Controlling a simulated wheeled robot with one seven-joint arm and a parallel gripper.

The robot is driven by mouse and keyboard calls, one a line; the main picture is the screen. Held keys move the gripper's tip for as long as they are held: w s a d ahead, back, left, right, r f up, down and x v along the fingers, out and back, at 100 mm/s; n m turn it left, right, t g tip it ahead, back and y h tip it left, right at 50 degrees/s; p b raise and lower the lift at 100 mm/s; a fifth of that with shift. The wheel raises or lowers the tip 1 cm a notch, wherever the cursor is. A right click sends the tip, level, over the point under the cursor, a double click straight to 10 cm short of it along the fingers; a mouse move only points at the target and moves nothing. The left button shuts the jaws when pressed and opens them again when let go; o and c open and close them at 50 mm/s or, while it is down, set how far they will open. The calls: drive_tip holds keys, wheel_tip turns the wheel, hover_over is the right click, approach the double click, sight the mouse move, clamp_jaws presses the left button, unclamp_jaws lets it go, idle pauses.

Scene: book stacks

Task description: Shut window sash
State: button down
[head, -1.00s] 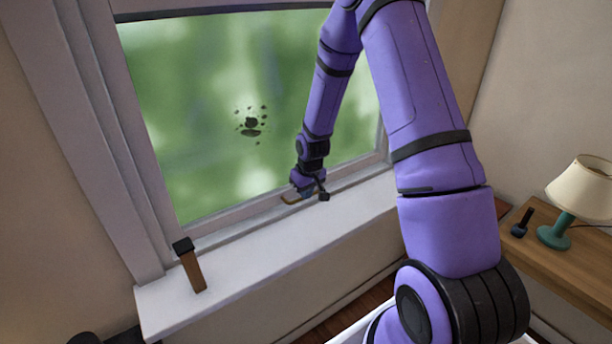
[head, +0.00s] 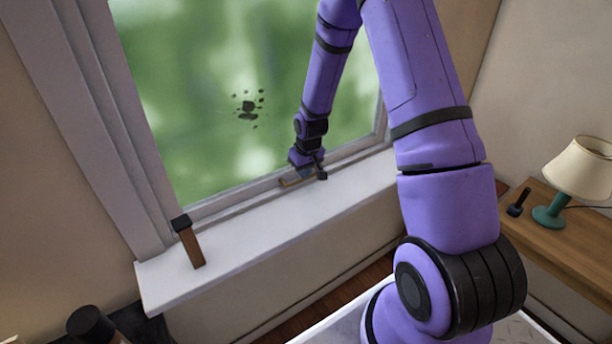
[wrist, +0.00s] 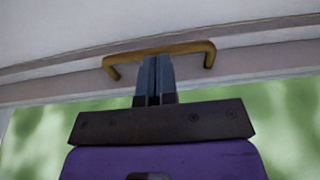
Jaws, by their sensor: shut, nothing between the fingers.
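The window sash (head: 246,188) stands upright in its frame, with blurred green glass (head: 200,100). Its brass handle (head: 290,183) is on the bottom rail, partly hidden by my gripper in the head view. The handle (wrist: 160,51) shows whole in the wrist view. My gripper (head: 306,174) points down at the handle from above. In the wrist view my gripper's fingers (wrist: 154,60) are shut and empty, with their tips at the handle's bar. I cannot tell whether they touch it. The bottom rail lies close to the sill; any gap is hard to judge.
A wooden-handled tool with a black head (head: 190,243) stands at the left end of the white sill (head: 240,235). A dark splatter (head: 248,108) marks the glass. A lamp (head: 570,175) and a small dark object (head: 518,203) stand on a wooden table at right.

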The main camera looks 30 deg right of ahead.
wheel_tip(320, 180, up, 12)
drive_tip(key=s, duration=0.2)
drive_tip(key=shift+r, duration=0.15)
drive_tip(key=s+a+r+t, duration=0.1)
drive_tip(key=s+a+r, duration=0.2)
drive_tip(key=s+r, duration=0.45)
drive_tip(key=s+a+r+t, duration=0.1)
drive_tip(key=s+a+r, duration=0.3)
drive_tip(key=r, duration=0.7)
drive_tip(key=s+a+r, duration=0.1)
drive_tip(key=s+r, duration=0.2)
drive_tip(key=s, duration=0.6)
drive_tip(key=s+a+r+t, duration=0.1)
drive_tip(key=s+r, duration=0.2)
drive_tip(key=s, duration=0.7)
drive_tip(key=shift+a+r, duration=0.2)
drive_tip(key=shift+r, duration=0.1)
